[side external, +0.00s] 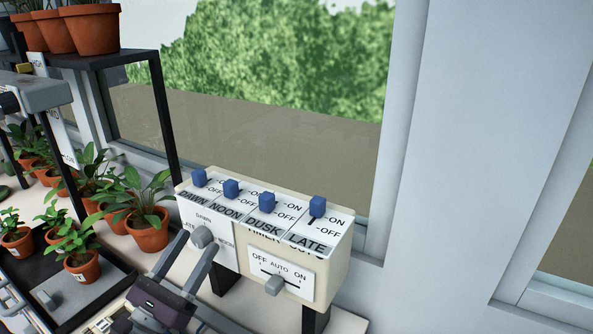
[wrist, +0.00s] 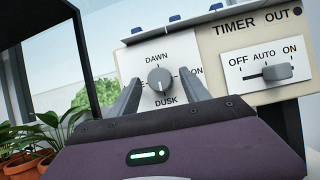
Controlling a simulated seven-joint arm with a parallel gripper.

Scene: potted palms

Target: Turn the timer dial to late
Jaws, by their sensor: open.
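The timer dial (side external: 203,237) is a round grey knob on a white plate on the front of a cream timer box (side external: 243,247). In the wrist view the dial (wrist: 160,79) has DAWN above it and DUSK below it.
Blue switches (side external: 267,201) line the box top. An OFF/AUTO/ON lever (side external: 275,285) sticks out right of the dial. Potted plants (side external: 148,222) stand at left, below a dark shelf (side external: 100,59). The window wall (side external: 470,150) is behind.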

